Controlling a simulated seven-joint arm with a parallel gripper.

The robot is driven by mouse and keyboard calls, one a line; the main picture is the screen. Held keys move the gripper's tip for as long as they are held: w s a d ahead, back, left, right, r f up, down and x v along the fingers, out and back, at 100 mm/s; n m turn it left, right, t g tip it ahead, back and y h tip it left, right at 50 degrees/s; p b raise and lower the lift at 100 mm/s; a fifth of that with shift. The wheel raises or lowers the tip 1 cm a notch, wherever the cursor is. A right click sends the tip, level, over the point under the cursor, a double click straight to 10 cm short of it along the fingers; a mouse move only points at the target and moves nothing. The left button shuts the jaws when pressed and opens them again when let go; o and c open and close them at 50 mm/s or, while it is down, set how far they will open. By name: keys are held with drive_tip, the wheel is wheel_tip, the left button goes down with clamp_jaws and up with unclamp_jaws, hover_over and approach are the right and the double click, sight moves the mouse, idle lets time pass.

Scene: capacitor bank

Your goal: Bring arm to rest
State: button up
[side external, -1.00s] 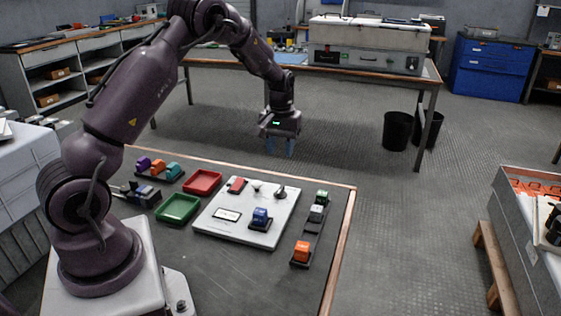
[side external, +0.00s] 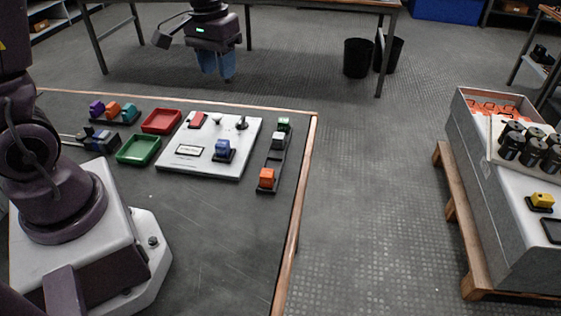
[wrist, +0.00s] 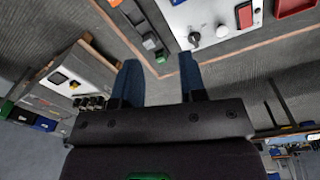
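My gripper (side external: 216,66) hangs with its blue fingers pointing down, above and beyond the far edge of the dark work table (side external: 225,255). In the wrist view my gripper (wrist: 160,80) shows its two blue fingers spread apart with nothing between them. The white panel board (side external: 190,163) lies on the table, with a blue block (side external: 223,150), a red part (side external: 197,119) and dark knobs on it. It also shows in the wrist view (wrist: 190,14). My gripper touches none of these.
A red tray (side external: 162,121) and a green tray (side external: 138,150) look empty. An orange block (side external: 267,178) and others stand right of the board. Colored blocks (side external: 113,108) sit at the far left. A crate with black cylinders (side external: 512,143) stands at right. Black bins (side external: 357,57) stand behind.

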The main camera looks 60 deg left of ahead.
drive_tip(key=s+d+r+m+t, duration=0.5)
drive_tip(key=s+d+r, duration=0.5)
drive_tip(key=s, duration=0.3)
drive_tip(key=shift+d, duration=0.5)
